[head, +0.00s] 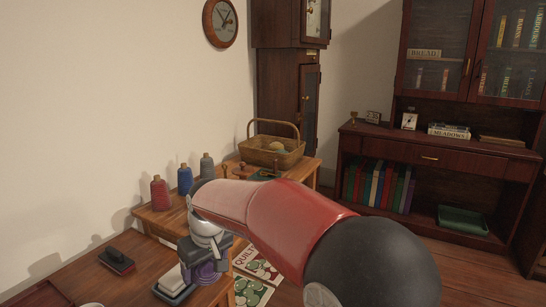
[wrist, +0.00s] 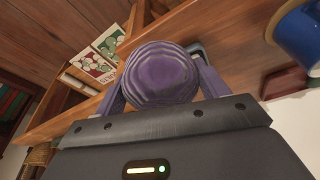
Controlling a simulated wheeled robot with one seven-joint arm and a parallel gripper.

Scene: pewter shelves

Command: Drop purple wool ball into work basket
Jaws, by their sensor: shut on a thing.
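My gripper (wrist: 160,88) is shut on the purple wool ball (wrist: 160,72), which sits between the two fingers in the wrist view. In the head view my arm covers much of the gripper, and a bit of purple shows low beside the small bench. The work basket (head: 270,150) is wicker with a raised handle and stands at the far end of the wooden bench. A yellowish ball lies inside it. My gripper is well apart from the basket, nearer to me and to its left.
Red (head: 160,193), blue (head: 185,179) and grey (head: 207,166) spools stand on the raised shelf along the wall. Quilt booklets (head: 257,264) are by the bench's right side. A dark cabinet (head: 440,155) stands at right.

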